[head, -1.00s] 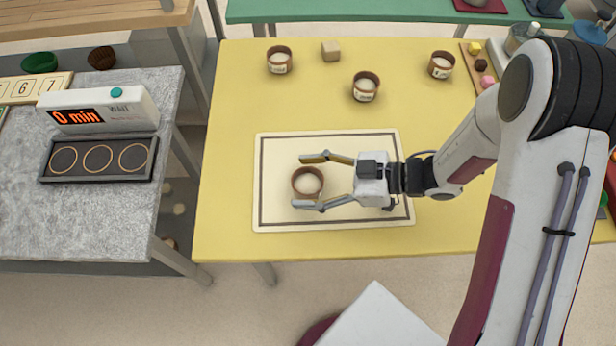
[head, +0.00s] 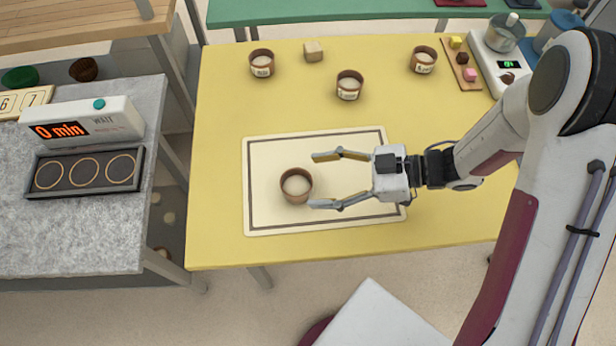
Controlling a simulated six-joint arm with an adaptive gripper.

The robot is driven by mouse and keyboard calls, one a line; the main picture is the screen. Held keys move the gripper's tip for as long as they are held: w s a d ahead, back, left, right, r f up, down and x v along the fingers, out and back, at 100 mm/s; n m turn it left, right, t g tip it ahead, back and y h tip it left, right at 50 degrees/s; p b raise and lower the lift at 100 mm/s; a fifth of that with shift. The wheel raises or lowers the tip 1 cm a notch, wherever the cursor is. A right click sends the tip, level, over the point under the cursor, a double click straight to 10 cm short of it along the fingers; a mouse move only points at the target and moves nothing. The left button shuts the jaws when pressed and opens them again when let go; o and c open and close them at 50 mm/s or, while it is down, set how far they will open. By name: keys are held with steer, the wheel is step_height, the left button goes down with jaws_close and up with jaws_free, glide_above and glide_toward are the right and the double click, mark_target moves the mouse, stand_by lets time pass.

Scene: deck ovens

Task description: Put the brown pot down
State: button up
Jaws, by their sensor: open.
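A brown pot (head: 296,186) with pale contents stands upright on the cream mat (head: 262,222) with a dark border line, on the yellow table. My gripper (head: 318,180) is open and empty to the right of the pot. Its two fingers point left toward the pot, and their tips are a little apart from its right side. The pot's markings, if any, cannot be seen from here.
Three similar brown pots with labels (head: 262,63) (head: 349,85) (head: 423,60) stand at the back of the yellow table (head: 215,150), near a small tan block (head: 313,51). A scale (head: 500,60) is at the back right. A grey counter (head: 80,235) holds a "0 min" timer (head: 83,123).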

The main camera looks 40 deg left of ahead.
steer(key=shift+v, duration=3.2)
